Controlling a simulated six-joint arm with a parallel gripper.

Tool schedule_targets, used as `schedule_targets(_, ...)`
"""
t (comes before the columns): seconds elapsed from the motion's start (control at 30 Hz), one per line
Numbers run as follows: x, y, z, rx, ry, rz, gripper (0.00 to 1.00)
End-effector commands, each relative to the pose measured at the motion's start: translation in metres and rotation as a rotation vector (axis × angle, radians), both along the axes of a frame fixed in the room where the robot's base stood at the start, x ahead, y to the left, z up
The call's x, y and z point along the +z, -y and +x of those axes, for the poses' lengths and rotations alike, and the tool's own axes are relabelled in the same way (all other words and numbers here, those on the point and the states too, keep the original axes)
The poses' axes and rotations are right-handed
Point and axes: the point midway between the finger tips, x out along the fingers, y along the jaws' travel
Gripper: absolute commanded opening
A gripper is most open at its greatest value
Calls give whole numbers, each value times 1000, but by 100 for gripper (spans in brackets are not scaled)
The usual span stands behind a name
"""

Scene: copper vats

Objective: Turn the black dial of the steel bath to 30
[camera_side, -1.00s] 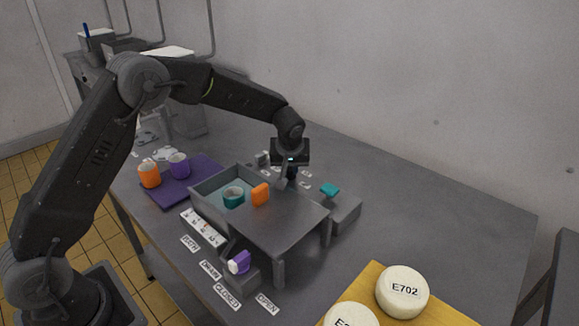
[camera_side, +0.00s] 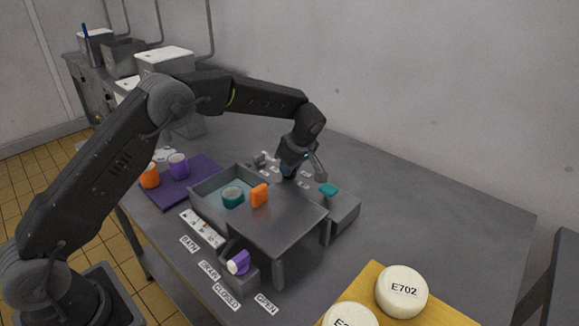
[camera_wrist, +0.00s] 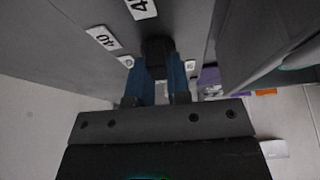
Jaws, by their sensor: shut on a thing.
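The black dial (camera_wrist: 157,48) shows in the wrist view between the two blue fingers of my gripper (camera_wrist: 159,75), which is shut on it. In the side view my gripper (camera_side: 289,172) is low behind the steel bath (camera_side: 207,206), tilted, and it hides the dial. White number tags lie around the dial. In the wrist view one reads 40 (camera_wrist: 103,38) and another, cut off at the top edge, starts with 4 (camera_wrist: 142,8). I cannot read where the dial points.
A teal-handled block (camera_side: 329,190) and a purple drain knob (camera_side: 238,263) are nearby. Orange (camera_side: 149,176) and purple (camera_side: 178,166) cups stand on a purple mat.

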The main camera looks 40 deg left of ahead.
Motion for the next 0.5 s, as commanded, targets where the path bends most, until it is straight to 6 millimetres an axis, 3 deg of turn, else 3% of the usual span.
schedule_targets(0.5,-1,1,0,63,-2,-4,0)
